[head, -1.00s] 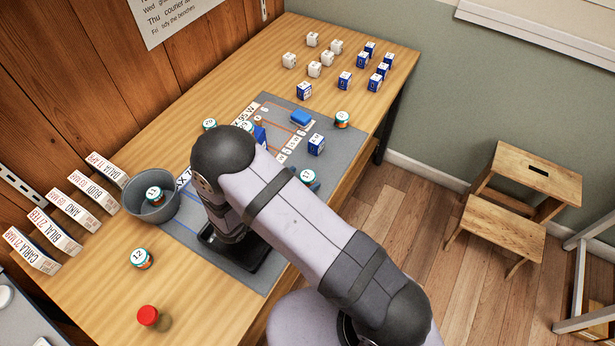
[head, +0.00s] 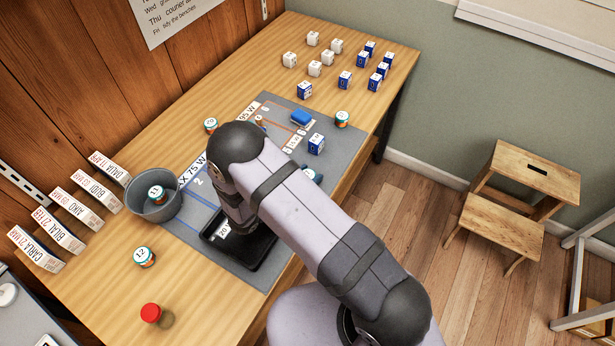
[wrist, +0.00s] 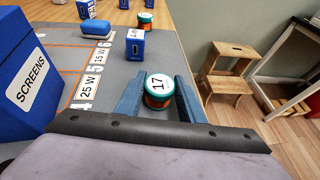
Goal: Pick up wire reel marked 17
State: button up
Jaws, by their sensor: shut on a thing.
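The wire reel marked 17 (wrist: 159,86) shows in the wrist view, with a white top, teal rim and copper-coloured winding. It stands upright on the grey mat (wrist: 185,50). My gripper (wrist: 160,92) has one blue finger on each side of the reel and is shut on it. In the head view my arm covers most of this spot, so the reel and fingers are largely hidden there.
A blue box (wrist: 134,44) and another reel (wrist: 145,20) stand beyond the held reel. A large blue SCREENS box (wrist: 28,75) is close on the left. The mat's right edge and the floor lie to the right.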

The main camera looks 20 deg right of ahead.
jog(key=shift+r, duration=0.1)
jog(key=shift+r+b, duration=0.8)
jog(key=shift+r, duration=4.15)
